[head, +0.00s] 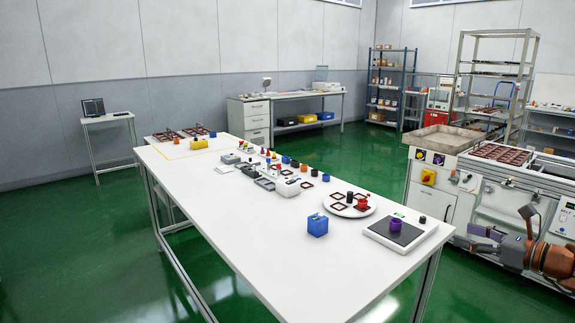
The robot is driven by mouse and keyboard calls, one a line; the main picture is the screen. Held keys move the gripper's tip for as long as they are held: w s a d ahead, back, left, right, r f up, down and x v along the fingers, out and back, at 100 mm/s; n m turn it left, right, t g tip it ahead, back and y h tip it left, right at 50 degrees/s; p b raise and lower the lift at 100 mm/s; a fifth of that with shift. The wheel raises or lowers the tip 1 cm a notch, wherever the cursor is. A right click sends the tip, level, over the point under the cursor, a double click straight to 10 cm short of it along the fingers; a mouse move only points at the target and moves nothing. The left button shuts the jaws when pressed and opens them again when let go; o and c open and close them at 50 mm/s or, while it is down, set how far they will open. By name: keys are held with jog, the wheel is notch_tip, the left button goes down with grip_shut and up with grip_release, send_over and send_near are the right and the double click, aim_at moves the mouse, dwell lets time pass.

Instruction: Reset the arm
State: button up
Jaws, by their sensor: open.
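My arm shows at the lower right of the head view, folded low beside the table. My gripper (478,240) is at its left end, pointing left. It is open, with nothing visible between the fingers. It is off the right edge of the long white table (290,262), in front of the white machine on the right.
On the table are a scale (408,230) bearing a purple item, a blue box (317,225), a round white plate (344,211) with dark square frames, and several small parts farther back. The machine (490,205) stands close behind my gripper. Green floor is clear at left.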

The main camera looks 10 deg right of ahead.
jog(key=a+f+n+g+y+b, duration=0.1)
jog(key=a+f+n+g, duration=0.2)
jog(key=a, duration=0.6)
jog(key=a+f+n+g+y+b, duration=0.15)
jog(key=a+n, duration=0.25)
jog(key=a, duration=0.4)
jog(key=s+a+f+n+g+b, duration=0.1)
jog(key=s+a+f+n+g, duration=0.35)
jog(key=a, duration=0.35)
jog(key=s+a+f+n+g+b, duration=0.1)
jog(key=s+a+f+n+g, duration=0.2)
jog(key=a+n, duration=0.35)
jog(key=s+a+f+n+g+h+b, duration=0.2)
jog(key=s+a+f+n+h, duration=0.15)
jog(key=s, duration=0.35)
jog(key=s+a+f+n+g+h+b, duration=0.1)
jog(key=s+a+f+n+g+h, duration=0.1)
jog(key=s+a+f, duration=0.3)
jog(key=s+d+f+n+g+h+b, duration=0.1)
jog(key=s+d+f+n+h+b, duration=0.2)
jog(key=s+d+n, duration=0.6)
notch_tip(320, 180, up, 21)
jog(key=s+a+m+h+p, duration=0.1)
jog(key=s+m+p, duration=0.1)
jog(key=p, duration=1.8)
jog(key=shift+s+a+t+p, duration=0.25)
jog(key=shift+a+t+p, duration=0.1)
jog(key=shift+t+p, duration=0.05)
